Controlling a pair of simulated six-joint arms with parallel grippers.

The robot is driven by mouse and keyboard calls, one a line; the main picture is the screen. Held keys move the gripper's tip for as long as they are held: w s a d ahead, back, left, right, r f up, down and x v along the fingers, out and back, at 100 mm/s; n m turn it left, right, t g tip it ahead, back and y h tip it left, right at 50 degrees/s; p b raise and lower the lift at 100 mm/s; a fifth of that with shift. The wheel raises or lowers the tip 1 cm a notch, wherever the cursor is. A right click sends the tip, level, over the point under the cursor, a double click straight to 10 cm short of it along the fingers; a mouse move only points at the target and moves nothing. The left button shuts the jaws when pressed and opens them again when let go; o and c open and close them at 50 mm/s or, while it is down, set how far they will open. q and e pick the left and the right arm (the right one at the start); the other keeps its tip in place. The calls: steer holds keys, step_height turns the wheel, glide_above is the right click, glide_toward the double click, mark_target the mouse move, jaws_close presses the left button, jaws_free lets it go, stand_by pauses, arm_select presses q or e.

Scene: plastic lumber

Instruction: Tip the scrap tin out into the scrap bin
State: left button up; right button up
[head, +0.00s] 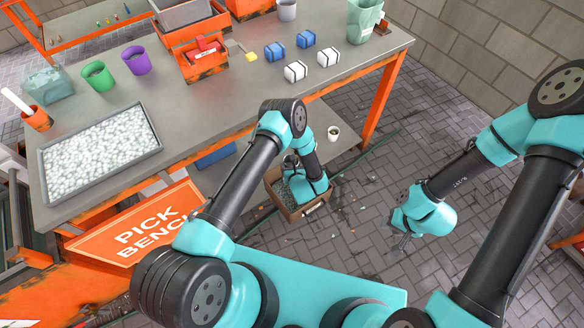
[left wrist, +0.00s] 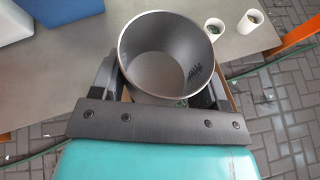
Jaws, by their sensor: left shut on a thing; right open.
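The scrap tin (left wrist: 165,55) is a round grey metal tin in the left wrist view. Its mouth faces that camera and its inside looks mostly bare, with a small dark patch on the right wall. My left gripper (left wrist: 160,84) is shut on it, one finger at each side. In the head view my left wrist is over the scrap bin, a brown open box (head: 311,208) on the floor with grey bits inside; the wrist hides much of it. The tin is hard to make out there. My right gripper (head: 402,242) is open and empty, above the floor at the right.
The pick bench has a tray (head: 155,152) of pale pellets, a green cup (head: 98,75), a purple cup (head: 136,60), orange bins (head: 203,60) and several blue and white blocks (head: 295,72).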

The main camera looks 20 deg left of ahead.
arm_select(q)
steer(key=shift+s+a+r+n+t, duration=0.2)
steer(key=shift+r+n+t, duration=0.1)
steer(key=shift+n+t, duration=0.25)
steer(key=shift+w+r+h, duration=0.25)
steer(key=shift+r+h, duration=0.05)
steer(key=shift+r, duration=0.15)
steer(key=w+a+r+m+h, duration=0.1)
steer(key=r+m+h, duration=0.1)
steer(key=r, duration=0.7)
steer(key=w+a+r+m+t+h, duration=0.1)
steer(key=a+r+m+h, duration=0.1)
steer(key=r, duration=0.8)
steer(key=shift+r+m+h, duration=0.15)
steer(key=shift+m+h, duration=0.5)
steer(key=shift+h, duration=0.35)
steer(key=shift+d, duration=0.1)
